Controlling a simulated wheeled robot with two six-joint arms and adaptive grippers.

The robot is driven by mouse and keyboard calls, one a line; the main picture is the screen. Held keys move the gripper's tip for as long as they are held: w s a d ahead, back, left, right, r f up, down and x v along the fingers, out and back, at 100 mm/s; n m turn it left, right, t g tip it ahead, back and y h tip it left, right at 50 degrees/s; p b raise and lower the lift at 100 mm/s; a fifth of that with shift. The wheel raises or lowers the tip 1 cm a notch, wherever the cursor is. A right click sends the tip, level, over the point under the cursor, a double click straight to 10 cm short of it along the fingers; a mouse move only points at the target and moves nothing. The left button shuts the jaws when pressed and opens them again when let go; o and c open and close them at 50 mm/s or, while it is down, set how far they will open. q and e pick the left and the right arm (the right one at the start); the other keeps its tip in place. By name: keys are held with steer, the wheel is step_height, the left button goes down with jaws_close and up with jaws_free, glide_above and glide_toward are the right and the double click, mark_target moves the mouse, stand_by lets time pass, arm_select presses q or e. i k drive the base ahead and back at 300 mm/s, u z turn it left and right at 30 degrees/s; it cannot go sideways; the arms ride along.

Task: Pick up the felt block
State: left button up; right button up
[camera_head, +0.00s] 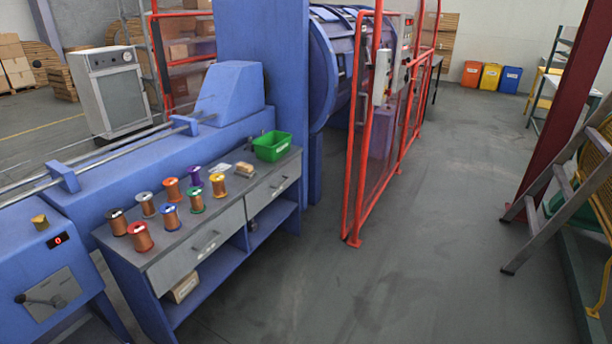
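A small tan block (245,169), which looks like the felt block, lies on the grey top of the blue workbench (228,207). It is near the back right of the top, just in front of a green bin (272,146). It is small in the picture, so its material is hard to tell. Neither of my grippers shows in the head view.
Several copper-coloured spools (140,237) with coloured flanges stand left of the block. The blue machine (130,165) runs behind the bench. A red-framed guard (362,180) stands to the right. The floor (300,290) in front is clear.

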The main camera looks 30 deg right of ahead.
mark_target(245, 170)
steer(key=z, duration=0.7)
steer(key=k, duration=1)
steer(key=z, duration=1.05)
steer(key=i, duration=3.2)
steer(key=u, duration=0.55)
steer(key=i, duration=1.05)
steer(key=u, duration=1.6)
steer(key=i, duration=0.9)
steer(key=u, duration=0.85)
